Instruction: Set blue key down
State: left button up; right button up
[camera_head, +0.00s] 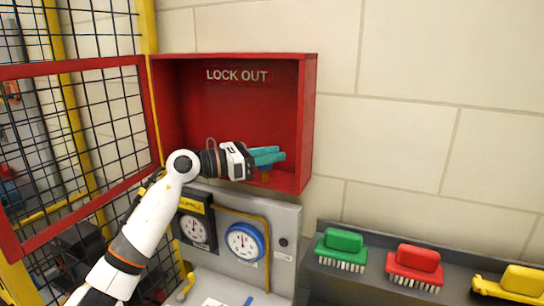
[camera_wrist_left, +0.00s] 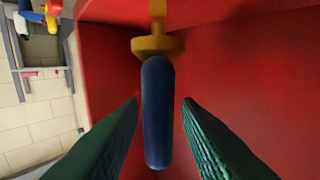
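The blue key has a rounded blue handle (camera_wrist_left: 157,115) and a brass-yellow collar and shaft. In the left wrist view it lies between the two green fingers, with a gap on each side. My left gripper (camera_head: 281,153) is open inside the red lock out box (camera_head: 311,120), low near its floor. Whether the key touches the box is hard to tell. My right gripper is not in view.
The red mesh door (camera_head: 75,66) stands open at the left. Below the box is a grey panel with a blue-rimmed gauge (camera_head: 244,242). Green (camera_head: 342,249), red (camera_head: 414,266) and yellow (camera_head: 515,283) brushes sit at the lower right. The wall right of the box is clear.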

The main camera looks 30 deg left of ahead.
pick_arm(q)
jog(key=b+v, duration=0.5)
jog(key=v, duration=0.6)
jog(key=shift+s+a, duration=0.2)
jog(key=shift+b, duration=0.3)
